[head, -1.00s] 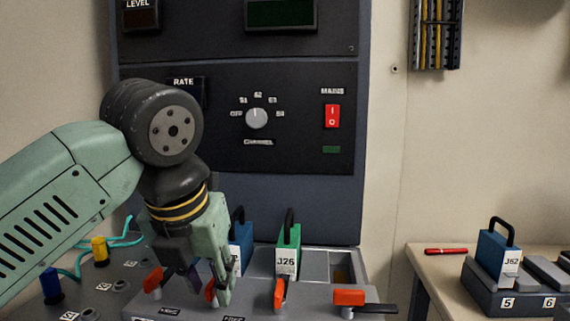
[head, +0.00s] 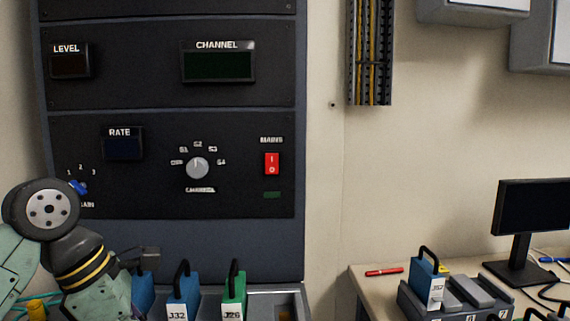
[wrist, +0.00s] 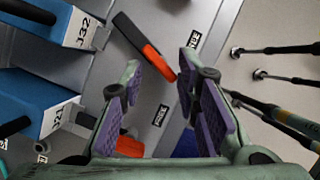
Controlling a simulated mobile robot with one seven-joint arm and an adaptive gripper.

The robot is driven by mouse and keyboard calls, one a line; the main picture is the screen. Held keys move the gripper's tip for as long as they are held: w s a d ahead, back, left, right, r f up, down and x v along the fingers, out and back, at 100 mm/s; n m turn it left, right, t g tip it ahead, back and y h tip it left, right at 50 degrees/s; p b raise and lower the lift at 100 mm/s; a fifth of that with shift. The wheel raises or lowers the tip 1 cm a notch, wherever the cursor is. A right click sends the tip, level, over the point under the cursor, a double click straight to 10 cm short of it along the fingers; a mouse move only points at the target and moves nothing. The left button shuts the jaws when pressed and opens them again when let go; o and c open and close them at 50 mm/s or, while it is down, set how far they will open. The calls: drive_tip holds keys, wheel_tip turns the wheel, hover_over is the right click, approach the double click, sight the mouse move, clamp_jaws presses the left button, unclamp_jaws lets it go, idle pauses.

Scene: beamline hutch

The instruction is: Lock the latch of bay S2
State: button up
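My gripper (wrist: 160,82) is open in the wrist view, its purple-padded fingers apart with nothing held. A latch lever (wrist: 143,48) with a black end and an orange end lies beyond the fingertips. Its black end points towards the blue module J32 (wrist: 62,22); its orange end is close to the right fingertip, and contact cannot be told. A second orange latch (wrist: 130,147) is partly hidden by the left finger, near blue module J21 (wrist: 45,112). Bay names are not readable. In the head view, J32 (head: 180,298) shows, but the latches and fingertips are out of frame.
Green module J26 (head: 233,292) stands right of J32. The rack panel (head: 240,130) rises behind. At right, a bench holds a red pen (head: 384,271), another blue module (head: 428,282) in a holder, and a monitor (head: 533,209).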

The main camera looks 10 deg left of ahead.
drive_tip(key=m+p, duration=0.1)
drive_tip(key=m+g+p, duration=0.1)
drive_tip(key=m+p, duration=0.1)
drive_tip(key=shift+w+a+r+m+h+p, duration=0.1)
drive_tip(key=shift+w+r+m+h+p, duration=0.2)
drive_tip(key=shift+r+p, duration=0.1)
drive_tip(key=shift+a+m+g, duration=0.1)
drive_tip(key=shift+m+g, duration=0.2)
drive_tip(key=shift+m, duration=0.1)
drive_tip(key=v, duration=1)
drive_tip(key=w+d+r+m+t+h, duration=0.1)
drive_tip(key=w+d+r+h, duration=0.1)
drive_tip(key=d, duration=0.3)
drive_tip(key=w+d+r+t+h+b, duration=0.1)
drive_tip(key=w+d+r, duration=0.1)
drive_tip(key=d, duration=0.2)
drive_tip(key=w+d+r+m+t+h, duration=0.1)
drive_tip(key=w+d+h, duration=0.15)
drive_tip(key=d, duration=0.25)
drive_tip(key=s+d+r+m+t+h+b, duration=0.1)
drive_tip(key=s+d+r+h, duration=0.3)
drive_tip(key=d+r, duration=0.5)
drive_tip(key=shift+d+r+m+h, duration=0.2)
drive_tip(key=shift+r+m+h, duration=0.1)
drive_tip(key=shift+r+h, duration=0.8)
drive_tip(key=shift+f, duration=0.15)
